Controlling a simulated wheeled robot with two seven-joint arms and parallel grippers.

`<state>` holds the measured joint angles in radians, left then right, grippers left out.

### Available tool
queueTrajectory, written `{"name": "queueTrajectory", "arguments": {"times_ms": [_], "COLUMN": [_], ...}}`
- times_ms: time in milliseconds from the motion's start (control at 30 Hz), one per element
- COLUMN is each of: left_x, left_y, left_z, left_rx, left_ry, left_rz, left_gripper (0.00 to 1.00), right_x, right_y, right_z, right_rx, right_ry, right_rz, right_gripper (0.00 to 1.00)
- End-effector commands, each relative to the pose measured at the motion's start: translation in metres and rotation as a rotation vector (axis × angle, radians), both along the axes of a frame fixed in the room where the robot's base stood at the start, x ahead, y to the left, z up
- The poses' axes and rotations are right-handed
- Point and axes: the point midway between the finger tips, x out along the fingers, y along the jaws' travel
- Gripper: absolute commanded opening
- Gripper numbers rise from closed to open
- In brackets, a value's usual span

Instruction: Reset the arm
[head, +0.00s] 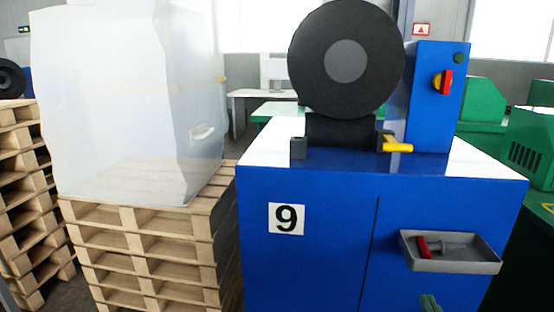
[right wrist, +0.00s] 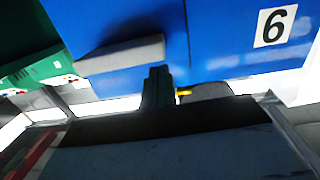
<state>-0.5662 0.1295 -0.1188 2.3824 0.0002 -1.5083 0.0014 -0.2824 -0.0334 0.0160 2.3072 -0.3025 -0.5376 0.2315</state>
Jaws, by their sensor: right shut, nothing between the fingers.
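My right gripper (head: 430,302) shows only as dark green fingertips at the bottom edge of the head view, in front of the blue machine and below its tray. In the right wrist view the gripper (right wrist: 158,88) is shut, with its fingers together and nothing between them. My left gripper is in neither view.
A blue machine (head: 310,260) labelled 9 carries a black wheel (head: 300,55), a yellow lever (head: 397,147) and a red switch (head: 447,80). Its grey tray (head: 450,266) holds a red-handled tool (head: 440,246). Stacked pallets (head: 150,245) bear a wrapped load (head: 120,100) at left.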

Motion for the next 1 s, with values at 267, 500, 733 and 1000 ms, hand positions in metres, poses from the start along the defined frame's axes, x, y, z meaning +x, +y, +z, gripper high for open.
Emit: {"name": "queueTrajectory", "arguments": {"times_ms": [267, 500, 733, 1000], "left_x": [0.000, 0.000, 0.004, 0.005], "left_y": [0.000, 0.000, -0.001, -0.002], "left_z": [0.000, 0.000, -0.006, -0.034], "left_rx": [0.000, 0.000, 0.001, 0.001], "left_ry": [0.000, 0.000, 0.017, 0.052], "left_rz": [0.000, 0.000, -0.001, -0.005], "left_gripper": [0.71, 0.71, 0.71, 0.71], "right_x": [-0.087, -0.169, -0.202, -0.201], "right_y": [0.026, 0.043, 0.049, 0.050], "right_z": [-0.134, -0.187, -0.206, -0.234], "right_rx": [0.007, -0.012, -0.023, -0.020], "right_ry": [0.667, 1.056, 1.233, 1.264], "right_rz": [0.108, 0.215, 0.271, 0.274], "right_gripper": [0.00, 0.00, 0.00, 0.00]}}
